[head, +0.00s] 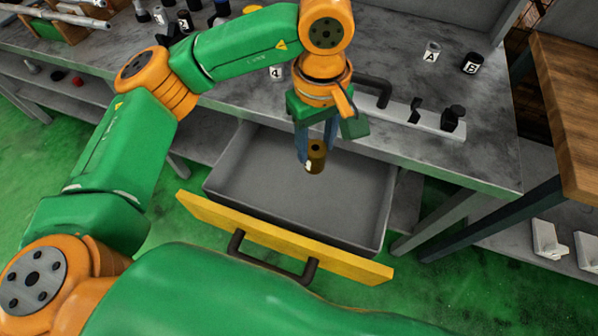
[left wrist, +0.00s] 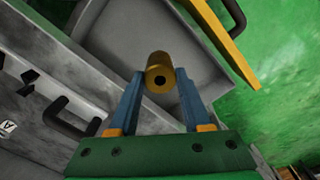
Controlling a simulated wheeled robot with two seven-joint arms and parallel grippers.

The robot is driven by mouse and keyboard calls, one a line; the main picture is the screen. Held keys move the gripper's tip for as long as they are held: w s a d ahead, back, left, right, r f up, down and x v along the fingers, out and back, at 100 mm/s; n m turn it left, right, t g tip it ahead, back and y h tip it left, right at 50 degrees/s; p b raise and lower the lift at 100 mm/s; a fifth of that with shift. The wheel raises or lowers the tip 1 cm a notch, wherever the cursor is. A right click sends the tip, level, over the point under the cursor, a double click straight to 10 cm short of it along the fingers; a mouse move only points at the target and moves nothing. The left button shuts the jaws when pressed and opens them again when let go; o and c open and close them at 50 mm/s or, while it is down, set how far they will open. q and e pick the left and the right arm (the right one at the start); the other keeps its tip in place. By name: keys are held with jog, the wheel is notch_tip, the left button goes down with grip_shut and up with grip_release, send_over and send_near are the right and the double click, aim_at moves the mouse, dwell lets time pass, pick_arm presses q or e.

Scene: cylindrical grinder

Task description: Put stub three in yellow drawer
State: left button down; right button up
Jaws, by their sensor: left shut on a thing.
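A brass-coloured stub (head: 317,150) with a dark hole in its end is held between the blue fingers of my left gripper (head: 314,146). A white label shows on its side, but I cannot read it. In the left wrist view, the stub (left wrist: 160,70) sits between the two fingertips. The yellow drawer (head: 290,243) is pulled out from under the bench, and its grey tray looks empty. My left gripper holds the stub above the tray, near its back middle in the head view. My right gripper is not in view.
The grey workbench (head: 455,150) is behind the drawer. Stubs labelled A (head: 431,53) and B (head: 470,64) stand on it, with more labelled stubs at the back left. A dark handle (head: 271,258) sticks out from the drawer front. A wooden-topped table (head: 570,110) is at right.

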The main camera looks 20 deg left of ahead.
pick_arm(q)
jog(key=d+f+n+b, duration=0.3)
jog(key=d+f+n, duration=0.1)
jog(key=d, duration=0.1)
jog(key=n+b, duration=0.4)
jog(key=n, duration=0.2)
send_over(301, 196)
notch_tip(301, 196, down, 19)
jog(key=shift+a+r, duration=0.1)
jog(key=shift+r, duration=0.05)
jog(key=shift+f+b, duration=0.3)
jog(key=shift+c, duration=1.7)
grip_release()
jog(key=shift+r, duration=0.1)
